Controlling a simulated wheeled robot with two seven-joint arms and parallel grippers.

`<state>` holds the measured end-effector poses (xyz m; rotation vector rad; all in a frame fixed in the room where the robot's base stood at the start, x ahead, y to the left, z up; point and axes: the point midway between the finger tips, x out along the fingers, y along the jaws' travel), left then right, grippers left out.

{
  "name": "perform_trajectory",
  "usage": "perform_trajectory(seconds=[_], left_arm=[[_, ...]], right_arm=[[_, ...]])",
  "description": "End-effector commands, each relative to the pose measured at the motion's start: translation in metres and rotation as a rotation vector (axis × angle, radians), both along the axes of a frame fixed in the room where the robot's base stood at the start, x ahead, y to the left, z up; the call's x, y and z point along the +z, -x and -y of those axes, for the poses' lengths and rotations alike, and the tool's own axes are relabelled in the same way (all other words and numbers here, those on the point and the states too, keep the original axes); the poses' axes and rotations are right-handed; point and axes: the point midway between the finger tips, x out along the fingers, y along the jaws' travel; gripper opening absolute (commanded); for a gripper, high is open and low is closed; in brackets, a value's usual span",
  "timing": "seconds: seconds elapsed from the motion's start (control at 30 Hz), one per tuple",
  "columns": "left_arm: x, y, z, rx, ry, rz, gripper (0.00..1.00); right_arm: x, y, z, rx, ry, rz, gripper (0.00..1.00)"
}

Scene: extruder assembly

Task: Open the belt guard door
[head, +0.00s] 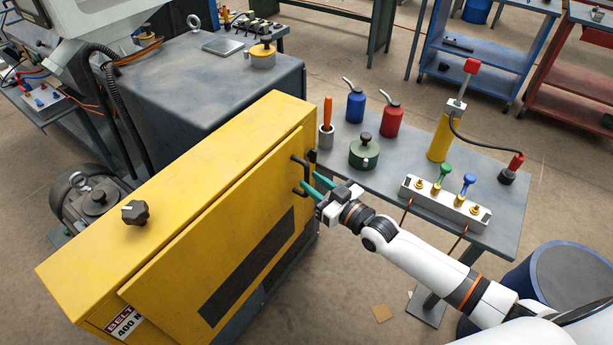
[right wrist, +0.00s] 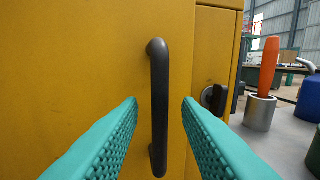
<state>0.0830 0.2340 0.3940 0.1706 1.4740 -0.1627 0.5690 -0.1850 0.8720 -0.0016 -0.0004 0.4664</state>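The yellow belt guard (head: 160,205) stands at the centre left in the head view. Its door (head: 225,245) is a yellow panel with a dark rectangle, and looks shut. The door's black bar handle (head: 302,161) is upright near the far edge; it also shows in the right wrist view (right wrist: 159,110). My right gripper (head: 311,182) has teal fingers and is open at the handle. In the wrist view the bar stands between the spread fingers (right wrist: 160,104), with gaps on both sides. A dark round latch (right wrist: 214,98) sits right of the door seam. My left gripper is out of view.
A grey table (head: 400,215) right of the guard holds an orange-handled tool in a cup (head: 326,125), a green pot (head: 364,152), blue and red cans, a yellow cylinder (head: 441,135) and a valve block (head: 445,204). A black knob (head: 135,212) tops the guard. A blue barrel (head: 570,275) stands lower right.

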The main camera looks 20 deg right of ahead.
Motion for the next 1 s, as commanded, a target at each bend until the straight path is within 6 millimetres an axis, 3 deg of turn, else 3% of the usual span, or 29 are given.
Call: perform_trajectory(seconds=[0.2,0.57,0.77,1.0], left_arm=[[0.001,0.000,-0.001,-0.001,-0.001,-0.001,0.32],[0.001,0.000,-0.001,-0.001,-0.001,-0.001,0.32],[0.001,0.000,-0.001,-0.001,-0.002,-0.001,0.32],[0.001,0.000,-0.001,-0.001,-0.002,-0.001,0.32]], right_arm=[[0.000,-0.023,-0.012,0.000,0.000,0.001,0.31],[0.000,-0.027,-0.014,0.000,0.000,-0.001,0.31],[0.000,-0.027,-0.014,0.000,0.000,-0.001,0.00],[0.000,-0.027,-0.013,-0.001,0.000,-0.001,0.00]])
